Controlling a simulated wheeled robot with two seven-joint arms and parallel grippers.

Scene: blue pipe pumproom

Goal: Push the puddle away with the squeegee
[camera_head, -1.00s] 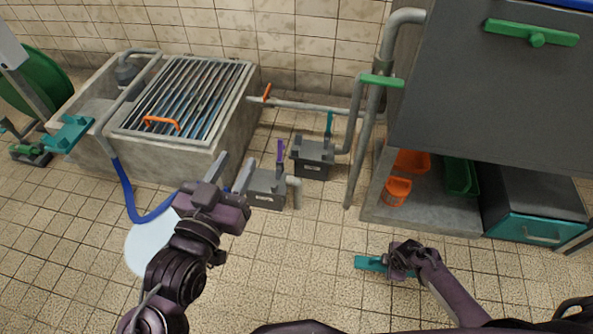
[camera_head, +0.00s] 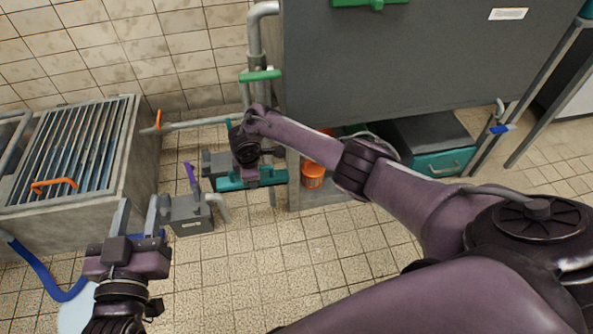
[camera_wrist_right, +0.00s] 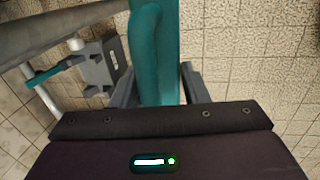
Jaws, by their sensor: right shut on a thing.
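The puddle (camera_head: 78,316) is a pale patch on the floor at the lower left of the head view, partly hidden by my left arm. The squeegee (camera_head: 236,184) shows as a teal bar in my right gripper (camera_head: 252,172), in front of the grey pump boxes. In the right wrist view, the squeegee's teal part (camera_wrist_right: 155,45) passes between the fingers of the right gripper (camera_wrist_right: 158,93), which is shut on it.
A concrete basin (camera_head: 140,170) with a metal grate stands at left; a blue hose (camera_head: 45,285) curls beside the puddle. A pump box (camera_head: 190,213) with a purple lever stands mid-floor. A grey cabinet (camera_head: 420,65) rises behind my right arm. The tiled floor (camera_head: 240,270) in front is clear.

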